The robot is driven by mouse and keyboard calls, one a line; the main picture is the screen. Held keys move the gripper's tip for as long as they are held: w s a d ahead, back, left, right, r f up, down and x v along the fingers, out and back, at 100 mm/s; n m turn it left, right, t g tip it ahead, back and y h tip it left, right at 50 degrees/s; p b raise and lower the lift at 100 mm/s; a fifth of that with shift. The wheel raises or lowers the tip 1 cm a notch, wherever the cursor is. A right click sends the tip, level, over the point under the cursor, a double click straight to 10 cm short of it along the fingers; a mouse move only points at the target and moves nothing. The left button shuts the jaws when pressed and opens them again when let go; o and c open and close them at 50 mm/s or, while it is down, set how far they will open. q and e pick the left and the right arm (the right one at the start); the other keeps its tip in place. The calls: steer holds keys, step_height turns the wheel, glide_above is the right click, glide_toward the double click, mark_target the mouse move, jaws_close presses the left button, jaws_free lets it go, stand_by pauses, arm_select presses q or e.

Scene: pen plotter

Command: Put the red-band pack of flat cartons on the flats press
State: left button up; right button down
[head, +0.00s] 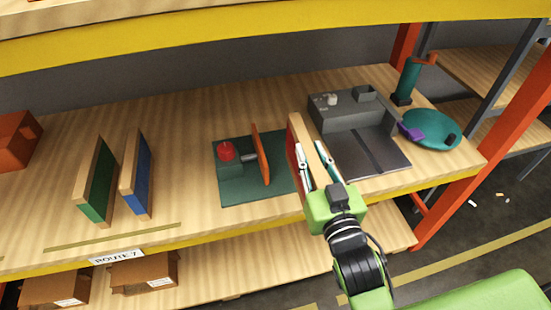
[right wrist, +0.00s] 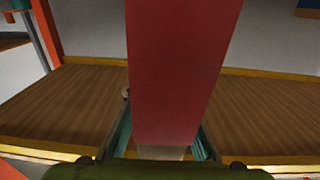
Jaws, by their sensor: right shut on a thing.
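The red-band pack of flat cartons (head: 308,138) stands upright in my right gripper (head: 314,166), which is shut on it. In the right wrist view its broad red face (right wrist: 182,70) fills the middle, between the fingers. The flats press (head: 238,191) is a dark green base with an upright orange plate (head: 262,155) and a red knob (head: 225,151). In the head view the pack is at the right end of the press base, apart from the orange plate. I cannot tell whether its lower edge touches the base. My left gripper is not in view.
A green pack (head: 97,182) and a blue pack (head: 137,175) stand upright on the shelf (head: 185,150) to the left, above a ROUTE 7 label (head: 117,256). A grey machine (head: 352,124) and a teal disc (head: 430,128) stand on the right. A yellow-fronted upper shelf (head: 230,33) overhangs.

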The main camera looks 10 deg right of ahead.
steer(key=w+a+r+b, duration=0.1)
steer(key=w+a+r, duration=0.1)
steer(key=w+a, duration=0.3)
steer(key=w+a+r, duration=0.2)
steer(key=w, duration=0.5)
arm_select(q)
steer(key=p, duration=0.1)
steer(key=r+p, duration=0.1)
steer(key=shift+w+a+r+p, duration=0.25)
steer(key=shift+p, duration=0.15)
arm_select(e)
steer(key=w+d+f, duration=0.8)
steer(key=d+f, duration=0.2)
steer(key=f, duration=0.3)
steer(key=shift+d+n+y, duration=0.25)
steer(key=shift+n+y, duration=0.05)
steer(key=shift+w, duration=0.1)
steer(key=shift+f, duration=0.2)
steer(key=c, duration=1.8)
jaws_free()
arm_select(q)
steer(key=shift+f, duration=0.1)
arm_select(e)
steer(key=shift+r, duration=0.1)
